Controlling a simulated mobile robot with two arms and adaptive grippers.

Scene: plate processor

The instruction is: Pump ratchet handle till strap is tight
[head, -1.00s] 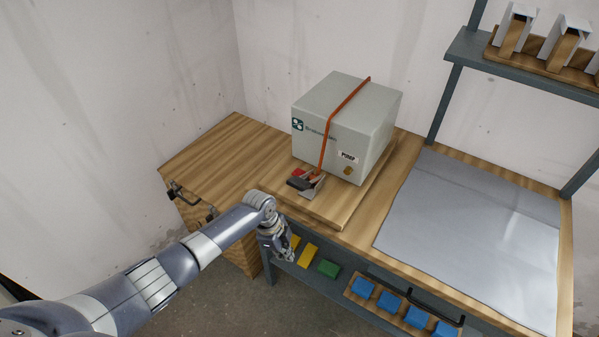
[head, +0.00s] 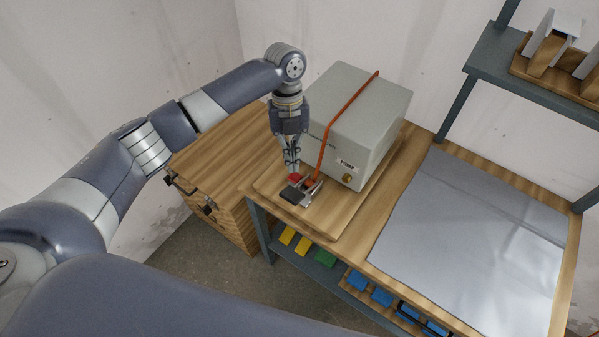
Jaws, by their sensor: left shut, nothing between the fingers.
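An orange-red strap (head: 336,117) runs over the top and down the front of a grey box-shaped machine (head: 378,113) marked PUMP. At its lower end a metal ratchet (head: 301,192) with a dark handle (head: 290,195) and a red part sits on the wooden board in front of the machine. My left gripper (head: 292,172) points down just above and behind the ratchet, shut and empty. Whether its tips touch the red part (head: 295,178) I cannot tell. My right gripper is not in view.
The machine stands on a raised wooden board (head: 331,226) on the bench. A grey mat (head: 470,240) lies to the right. A shelf (head: 520,82) with stands is at upper right. Yellow, green and blue blocks lie on the lower shelf. A wooden cabinet (head: 222,215) is at left.

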